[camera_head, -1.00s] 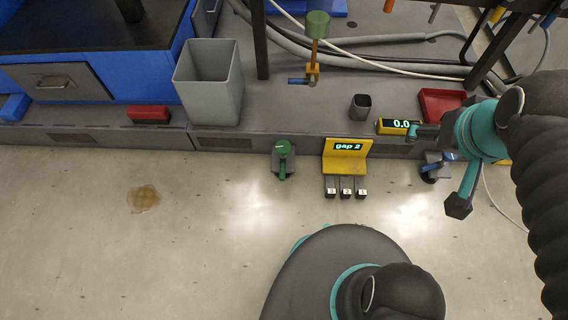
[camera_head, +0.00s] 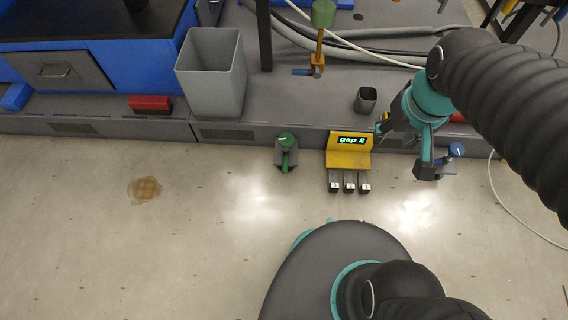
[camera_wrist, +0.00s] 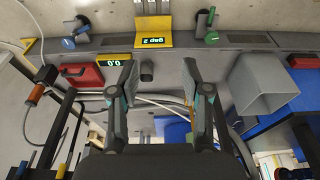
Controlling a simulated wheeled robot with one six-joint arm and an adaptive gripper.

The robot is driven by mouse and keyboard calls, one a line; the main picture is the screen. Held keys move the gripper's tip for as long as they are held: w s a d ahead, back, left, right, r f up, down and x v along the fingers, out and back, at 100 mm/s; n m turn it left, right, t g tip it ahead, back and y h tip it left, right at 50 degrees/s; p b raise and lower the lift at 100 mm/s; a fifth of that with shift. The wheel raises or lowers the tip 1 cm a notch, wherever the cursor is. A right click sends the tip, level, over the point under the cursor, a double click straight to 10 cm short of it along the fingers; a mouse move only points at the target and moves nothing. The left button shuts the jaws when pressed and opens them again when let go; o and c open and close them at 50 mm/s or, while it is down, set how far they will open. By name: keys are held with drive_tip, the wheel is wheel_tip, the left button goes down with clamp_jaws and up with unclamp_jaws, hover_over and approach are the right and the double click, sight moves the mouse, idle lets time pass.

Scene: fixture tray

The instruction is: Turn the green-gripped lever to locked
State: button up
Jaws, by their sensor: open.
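The green-gripped lever (camera_head: 286,152) sits on a small dark base at the front edge of the grey bench, left of the yellow "gap 2" fixture. Its green handle points toward the front in the head view. The lever also shows in the wrist view (camera_wrist: 212,37), at upper right, beyond the fingers. My gripper (camera_head: 402,152) is in the air right of the yellow fixture, well apart from the green lever. In the wrist view my gripper (camera_wrist: 158,68) has its two fingers spread wide with nothing between them.
The yellow fixture (camera_head: 348,158) with several dark blocks stands beside the lever. A blue-knobbed lever (camera_head: 455,151) is right of my gripper. A grey bin (camera_head: 212,75) and a small dark cup (camera_head: 365,99) stand on the bench. The floor in front is clear, with a brown stain (camera_head: 145,190).

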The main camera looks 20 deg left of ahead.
drive_tip(key=w+a+f+n+g+h+b, duration=0.1)
drive_tip(key=w+a+f+n+g, duration=0.2)
drive_tip(key=a+f, duration=0.35)
drive_tip(key=w+a+f+n+h+b, duration=0.1)
drive_tip(key=w+a+f+n, duration=0.1)
drive_tip(key=a+f+n, duration=0.5)
drive_tip(key=n+b, duration=0.2)
drive_tip(key=n, duration=2.4)
approach(284, 164)
drive_tip(key=shift+t+h, duration=0.4)
drive_tip(key=shift+t, duration=0.1)
drive_tip(key=f+b, duration=0.1)
drive_tip(key=f, duration=0.2)
drive_tip(key=f+b, duration=0.1)
drive_tip(key=f, duration=0.2)
drive_tip(key=d+f, duration=0.1)
drive_tip(key=f, duration=0.2)
drive_tip(key=shift+s+d+b, duration=0.1)
drive_tip(key=shift+s+b, duration=0.05)
drive_tip(key=shift+b, duration=0.25)
clamp_jaws()
